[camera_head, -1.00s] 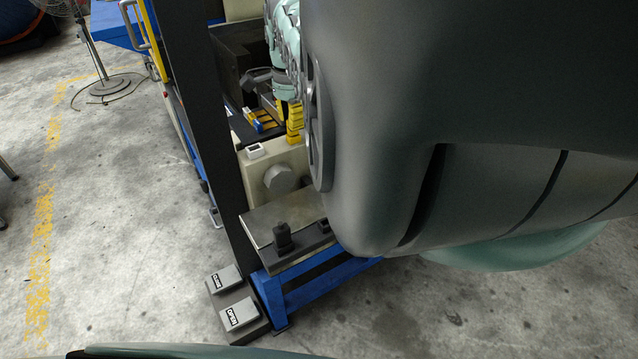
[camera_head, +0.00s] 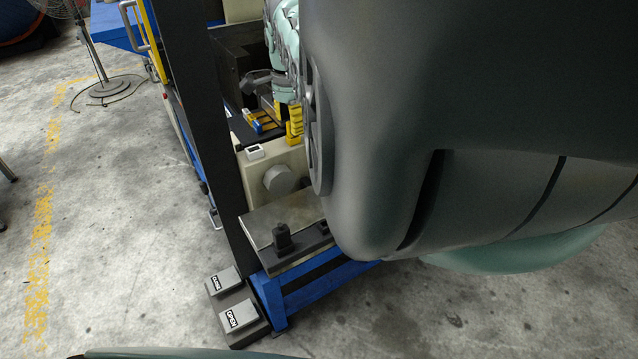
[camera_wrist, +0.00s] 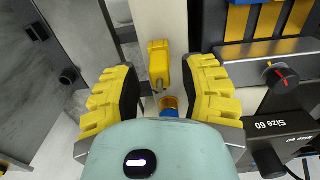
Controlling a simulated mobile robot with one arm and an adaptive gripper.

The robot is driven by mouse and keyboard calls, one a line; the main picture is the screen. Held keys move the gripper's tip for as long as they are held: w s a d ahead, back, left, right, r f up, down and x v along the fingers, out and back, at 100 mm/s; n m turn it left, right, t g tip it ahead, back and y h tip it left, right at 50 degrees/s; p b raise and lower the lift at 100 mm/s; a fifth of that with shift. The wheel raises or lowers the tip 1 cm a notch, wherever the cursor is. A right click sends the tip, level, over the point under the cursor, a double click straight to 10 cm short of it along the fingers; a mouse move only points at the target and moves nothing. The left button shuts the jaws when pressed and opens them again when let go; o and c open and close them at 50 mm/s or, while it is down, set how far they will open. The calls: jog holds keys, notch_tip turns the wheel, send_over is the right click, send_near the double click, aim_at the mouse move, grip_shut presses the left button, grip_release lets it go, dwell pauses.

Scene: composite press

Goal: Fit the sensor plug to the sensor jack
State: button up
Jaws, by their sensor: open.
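My gripper (camera_wrist: 164,78) is open, with its yellow ridged fingers spread to the left and right in the wrist view. A small yellow connector (camera_wrist: 158,62) with a slim metal end is between the fingertips, apart from both, against a pale beige surface. Just below it is a round orange-and-blue piece (camera_wrist: 170,106), partly hidden by my gripper's body. I cannot tell for sure which is the sensor plug and which the sensor jack. In the head view my gripper's yellow finger (camera_head: 295,121) shows beside my large grey arm link, which hides much of the right side.
A black "Size 60" block (camera_wrist: 283,124) stands at right in the wrist view, below yellow-and-blue parts (camera_wrist: 238,20). The head view shows a dark post (camera_head: 200,120), a beige block with a grey knob (camera_head: 279,180), a metal plate (camera_head: 262,222) and labelled pedals (camera_head: 238,316).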

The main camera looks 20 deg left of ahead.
notch_tip(320, 180, up, 12)
dwell(0.6)
jog(key=shift+r, duration=0.1)
